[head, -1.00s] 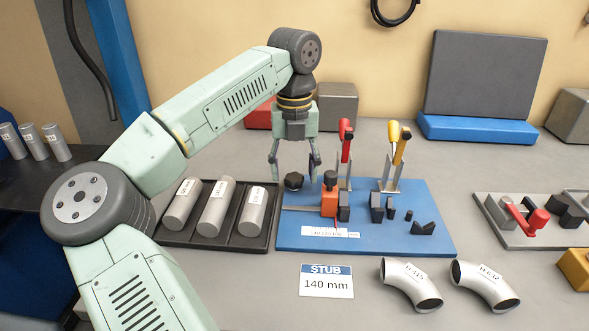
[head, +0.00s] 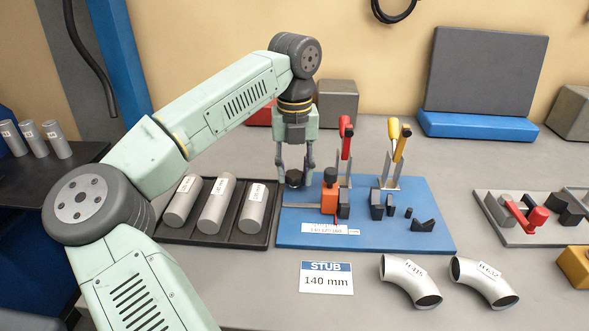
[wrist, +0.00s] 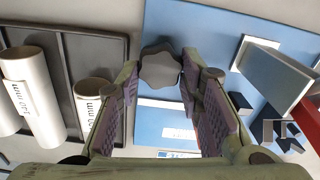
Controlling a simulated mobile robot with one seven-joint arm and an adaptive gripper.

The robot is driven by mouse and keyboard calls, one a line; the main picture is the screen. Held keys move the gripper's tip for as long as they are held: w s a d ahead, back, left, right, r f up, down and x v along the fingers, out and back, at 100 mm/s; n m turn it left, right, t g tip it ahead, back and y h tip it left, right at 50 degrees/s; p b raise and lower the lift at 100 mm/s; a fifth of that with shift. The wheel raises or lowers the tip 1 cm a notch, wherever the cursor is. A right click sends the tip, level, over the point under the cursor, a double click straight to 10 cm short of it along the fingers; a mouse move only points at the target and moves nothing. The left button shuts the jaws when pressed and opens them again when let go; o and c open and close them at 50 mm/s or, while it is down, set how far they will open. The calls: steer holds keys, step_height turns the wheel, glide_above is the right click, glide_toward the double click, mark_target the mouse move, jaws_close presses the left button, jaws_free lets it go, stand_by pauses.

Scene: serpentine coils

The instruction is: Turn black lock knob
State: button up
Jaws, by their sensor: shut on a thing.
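The black lock knob (head: 295,178) sits at the left end of the blue fixture board (head: 400,243), left of the orange stop block (head: 329,201). My gripper (head: 294,180) points down over the knob, its fingers shut on the knob's sides. In the wrist view the lobed knob (wrist: 160,71) shows between the fingertips (wrist: 160,66). The fingers partly hide the knob in the head view.
A black tray (head: 262,233) with several labelled tubes stands just left of the board. Red (head: 345,135) and yellow (head: 401,145) toggle handles stand upright behind the block. A STUB 140 mm card (head: 326,279) and two elbow pipes (head: 411,283) lie in front.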

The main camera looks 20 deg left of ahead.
steer(key=shift+c, duration=1.2)
steer(key=shift+m, duration=0.3)
steer(key=m, duration=0.7)
steer(key=shift+a, duration=0.1)
steer(key=m, duration=0.4)
steer(key=shift+w+a+r+m, duration=0.1)
steer(key=shift+m, duration=0.2)
steer(key=shift+w+m, duration=0.1)
steer(key=shift+m, duration=1.5)
steer(key=shift+r, duration=0.1)
steer(key=o, duration=1.2)
steer(key=shift+c, duration=0.2)
